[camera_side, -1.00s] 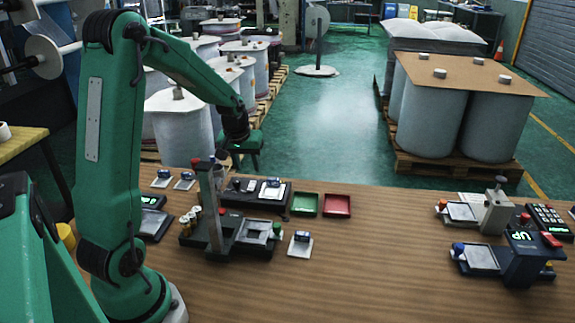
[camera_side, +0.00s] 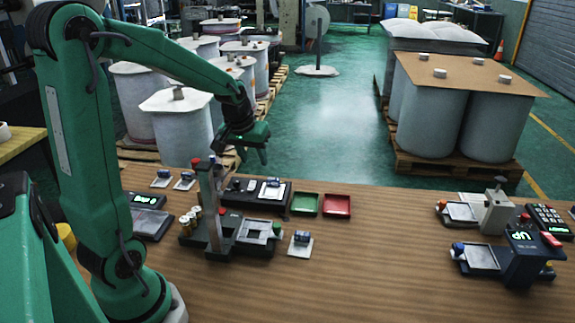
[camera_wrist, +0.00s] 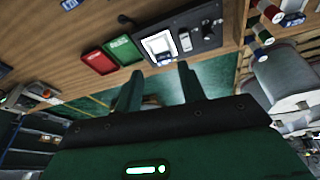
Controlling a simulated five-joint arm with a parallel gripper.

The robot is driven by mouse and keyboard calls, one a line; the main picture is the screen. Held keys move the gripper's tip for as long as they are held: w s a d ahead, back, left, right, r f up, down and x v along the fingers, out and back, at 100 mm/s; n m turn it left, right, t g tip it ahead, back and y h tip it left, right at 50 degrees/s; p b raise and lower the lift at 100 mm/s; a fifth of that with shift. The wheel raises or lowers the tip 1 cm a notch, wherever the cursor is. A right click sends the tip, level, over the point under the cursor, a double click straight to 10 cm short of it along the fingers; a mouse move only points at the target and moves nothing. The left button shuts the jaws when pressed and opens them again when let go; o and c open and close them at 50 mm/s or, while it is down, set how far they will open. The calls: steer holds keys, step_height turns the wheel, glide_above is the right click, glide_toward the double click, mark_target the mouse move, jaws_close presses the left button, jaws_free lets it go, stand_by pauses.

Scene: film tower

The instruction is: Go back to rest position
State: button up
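My gripper (camera_side: 250,154) hangs in the air above the far edge of the wooden table, behind the dark station with the upright post. In the wrist view its two fingers (camera_wrist: 160,78) stand apart with nothing between them, so it is open and empty. My arm is bent over from the left and touches nothing that I can see. In the wrist view, part of the table lies beyond the fingers, with the green tray (camera_wrist: 124,49) and the red tray (camera_wrist: 98,62).
The dark station with a post (camera_side: 215,215) and a flat panel (camera_side: 255,197) stand on the table below my gripper. Two stations (camera_side: 490,258) stand at the right. Large white rolls (camera_side: 182,125) stand on the floor behind. The table's front middle is clear.

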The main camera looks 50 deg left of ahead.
steer(key=s+d+r+m+t, duration=0.1)
steer(key=s+d+r+m, duration=0.2)
steer(key=s+d, duration=0.4)
steer(key=s+d+r+m+t+h, duration=0.1)
steer(key=s+d+r+m, duration=0.2)
steer(key=s+d+r, duration=0.2)
steer(key=shift+s+d+m+h, duration=0.35)
steer(key=shift+s+d, duration=0.95)
steer(key=shift+d, duration=0.95)
steer(key=shift+o, duration=0.3)
